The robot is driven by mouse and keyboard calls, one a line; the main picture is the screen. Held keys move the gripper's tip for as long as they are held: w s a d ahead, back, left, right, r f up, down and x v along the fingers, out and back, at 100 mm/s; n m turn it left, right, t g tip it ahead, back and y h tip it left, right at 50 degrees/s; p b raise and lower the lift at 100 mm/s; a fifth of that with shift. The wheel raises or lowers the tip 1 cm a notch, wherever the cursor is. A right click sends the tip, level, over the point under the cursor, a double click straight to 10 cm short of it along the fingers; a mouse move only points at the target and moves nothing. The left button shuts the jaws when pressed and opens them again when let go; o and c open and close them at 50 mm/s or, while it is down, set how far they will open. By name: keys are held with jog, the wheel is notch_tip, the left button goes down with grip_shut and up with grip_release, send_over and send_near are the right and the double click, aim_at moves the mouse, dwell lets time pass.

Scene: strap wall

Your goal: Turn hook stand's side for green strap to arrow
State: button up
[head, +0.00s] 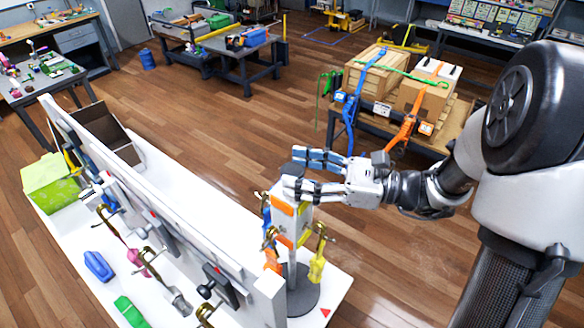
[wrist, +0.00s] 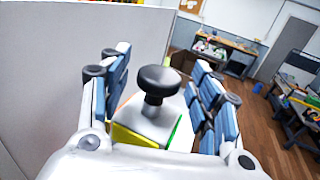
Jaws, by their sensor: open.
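The hook stand (head: 303,222) is a grey upright post on a round dark base (head: 300,298) at the white bench's right end. Its sides carry coloured marks and brass hooks; a yellow strap (head: 317,268), an orange strap (head: 271,262) and a partly hidden blue strap hang there. In the wrist view, its black top knob (wrist: 157,82) stands above yellow, green and orange edges; the green edge (wrist: 175,131) is at right. A red arrow (head: 325,312) marks the bench near the base. My gripper (head: 297,173) is open above the stand, fingers either side of the knob, apart from it.
A white upright panel (head: 170,195) with hooks and straps runs left of the stand. A blue piece (head: 98,266) and a green piece (head: 130,311) lie on the bench. A cart with strapped boxes (head: 380,78) stands behind my gripper. Open floor lies between.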

jog(key=shift+x, duration=0.95)
grip_shut()
